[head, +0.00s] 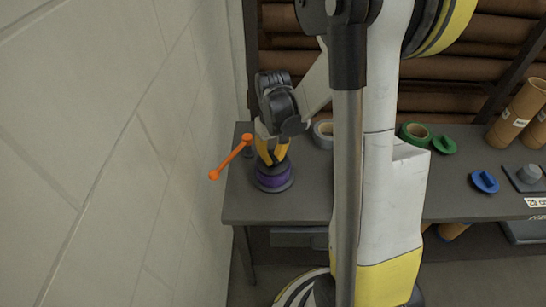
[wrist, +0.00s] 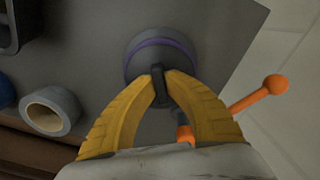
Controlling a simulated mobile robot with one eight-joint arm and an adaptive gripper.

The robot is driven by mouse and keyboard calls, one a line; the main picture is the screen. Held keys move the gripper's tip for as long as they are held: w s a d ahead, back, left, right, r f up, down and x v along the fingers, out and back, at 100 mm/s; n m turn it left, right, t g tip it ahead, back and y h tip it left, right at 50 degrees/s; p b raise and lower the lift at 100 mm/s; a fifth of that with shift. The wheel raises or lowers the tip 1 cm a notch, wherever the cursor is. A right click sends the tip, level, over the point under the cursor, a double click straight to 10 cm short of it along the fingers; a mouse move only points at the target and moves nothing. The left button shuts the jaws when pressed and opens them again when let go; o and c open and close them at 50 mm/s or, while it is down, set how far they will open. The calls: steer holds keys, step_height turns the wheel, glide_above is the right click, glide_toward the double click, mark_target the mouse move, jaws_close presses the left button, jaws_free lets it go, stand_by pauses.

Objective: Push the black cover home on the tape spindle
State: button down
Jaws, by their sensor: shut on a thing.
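The black cover (wrist: 162,52) sits over a purple tape roll on the spindle, at the left end of the grey table. In the head view the purple tape (head: 273,178) shows as a band below the cover (head: 270,165), above a wider dark base. My gripper (wrist: 160,74) has its yellow fingers shut on the cover's upright black handle. In the head view my gripper (head: 271,158) points down onto the cover from above. The spindle itself is hidden. I cannot tell whether a gap is left under the cover.
An orange lever (head: 231,157) with ball ends stands just left of the spindle, close to my gripper. A grey tape roll (head: 323,133) lies behind to the right. Green and blue covers (head: 485,181) lie further right. A pale wall (head: 120,150) is close on the left.

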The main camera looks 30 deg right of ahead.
stand_by(0.4)
steer(key=c, duration=0.8)
jaws_free()
steer(key=shift+r, duration=0.15)
steer(key=shift+r+p, duration=2.6)
steer(key=shift+r, duration=0.75)
